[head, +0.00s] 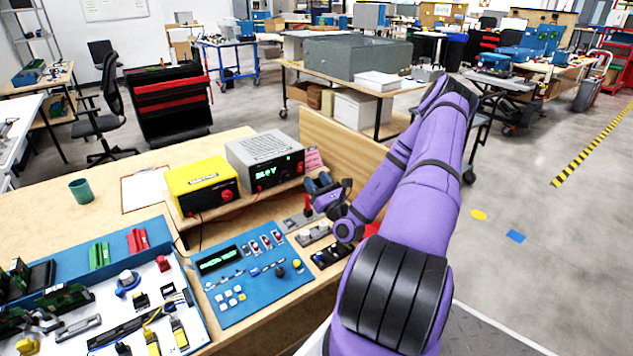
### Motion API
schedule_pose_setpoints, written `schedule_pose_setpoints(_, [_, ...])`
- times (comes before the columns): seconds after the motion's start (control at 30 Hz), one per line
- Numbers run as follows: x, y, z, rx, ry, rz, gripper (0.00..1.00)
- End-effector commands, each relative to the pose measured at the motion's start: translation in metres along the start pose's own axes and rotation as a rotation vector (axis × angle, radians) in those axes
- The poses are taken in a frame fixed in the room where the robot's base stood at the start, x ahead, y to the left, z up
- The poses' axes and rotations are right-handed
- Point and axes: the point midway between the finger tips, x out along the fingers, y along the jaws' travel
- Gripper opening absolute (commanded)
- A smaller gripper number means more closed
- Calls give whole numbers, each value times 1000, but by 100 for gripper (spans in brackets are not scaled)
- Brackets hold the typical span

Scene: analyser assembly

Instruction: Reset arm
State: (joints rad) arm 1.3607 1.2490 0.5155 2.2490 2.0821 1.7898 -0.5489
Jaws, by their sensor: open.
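My purple arm (412,205) reaches up from the bottom right and folds back down to the left over the bench. My gripper (318,186) is small and dark at the end of the arm, above the right part of the bench, in front of the grey instrument. It is open, and I see nothing held in it. Its fingertips are small here, and the arm's wrist partly covers the area behind it.
A blue control panel (236,303) lies on the wooden bench (160,236). A yellow box (203,184) and a grey display unit (265,160) stand behind it. A white parts tray (199,318) is at left, with a green cup (81,191) beyond. Open floor lies right.

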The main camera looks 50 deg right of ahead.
Motion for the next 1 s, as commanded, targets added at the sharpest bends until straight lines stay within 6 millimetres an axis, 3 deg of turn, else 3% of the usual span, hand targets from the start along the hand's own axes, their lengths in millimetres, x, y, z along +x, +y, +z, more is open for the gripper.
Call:
schedule_pose_setpoints(0.57, [6,7,5,-2,-7,41,47])
schedule_pose_setpoints(0.67, [18,25,18,-4,-21,142,47])
schedule_pose_setpoints(0.8, [39,68,47,-16,-46,373,47])
schedule_pose_setpoints(1.0, [54,134,91,-47,-72,722,47])
